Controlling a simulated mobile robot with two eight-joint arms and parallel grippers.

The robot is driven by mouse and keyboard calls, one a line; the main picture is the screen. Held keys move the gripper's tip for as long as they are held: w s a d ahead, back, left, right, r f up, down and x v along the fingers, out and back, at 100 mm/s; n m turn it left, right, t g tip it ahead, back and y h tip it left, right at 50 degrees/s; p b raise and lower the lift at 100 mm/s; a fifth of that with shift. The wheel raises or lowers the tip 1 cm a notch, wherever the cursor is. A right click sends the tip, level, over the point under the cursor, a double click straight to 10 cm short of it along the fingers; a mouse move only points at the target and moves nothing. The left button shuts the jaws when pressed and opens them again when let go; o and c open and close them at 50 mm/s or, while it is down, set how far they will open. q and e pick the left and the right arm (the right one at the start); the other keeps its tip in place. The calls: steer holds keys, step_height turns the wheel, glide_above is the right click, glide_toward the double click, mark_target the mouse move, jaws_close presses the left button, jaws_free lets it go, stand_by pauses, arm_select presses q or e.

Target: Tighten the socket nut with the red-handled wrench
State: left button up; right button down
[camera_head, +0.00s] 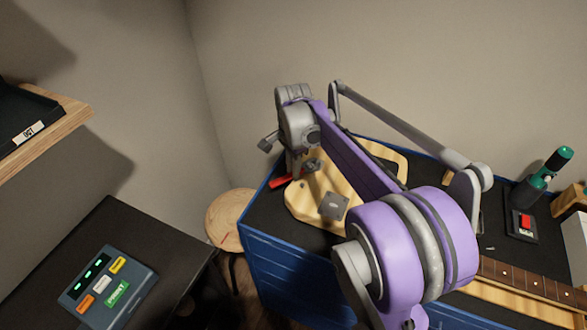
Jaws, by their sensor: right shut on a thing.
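The purple and grey arm reaching over the blue workbench is my right one. My right gripper (296,170) points down at the left end of the pale wooden guitar body (305,208). It is shut on the red-handled wrench (280,183), whose red part shows just left of and below the fingers. The rest of the wrench is hidden by the gripper. A grey metal plate (333,206) lies on the body, right of and nearer than the gripper. I cannot make out the socket nut. My left gripper is not in view.
The blue workbench (285,280) has a dark top. A guitar neck (525,284), a red-buttoned box (524,224) and a green-topped tool (553,168) are on the right. A round wooden stool (228,218) stands left; a button panel (108,283) sits on a dark table.

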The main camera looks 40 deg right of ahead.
steer(key=shift+w+d+m, duration=0.25)
steer(key=shift+w+m, duration=0.95)
steer(key=shift+m, duration=0.5)
steer(key=shift+w+d+m, duration=0.25)
steer(key=shift+w+m, duration=0.25)
steer(key=shift+m, duration=0.3)
steer(key=shift+w+d+m, duration=0.25)
steer(key=shift+w+m, duration=0.25)
steer(key=shift+m, duration=0.3)
steer(key=shift+w+d+m+p, duration=0.35)
steer(key=shift+w+d+m, duration=0.25)
steer(key=shift+m, duration=0.6)
steer(key=shift+w+d+m, duration=0.35)
steer(key=shift+d+m, duration=0.1)
steer(key=shift+m, duration=0.4)
steer(key=shift+w+d+m, duration=0.35)
steer(key=shift+d+m, duration=0.1)
steer(key=shift+m, duration=0.4)
steer(key=shift+s+a, duration=0.1)
steer(key=shift+r, duration=0.1)
steer(key=shift+r+p, duration=0.45)
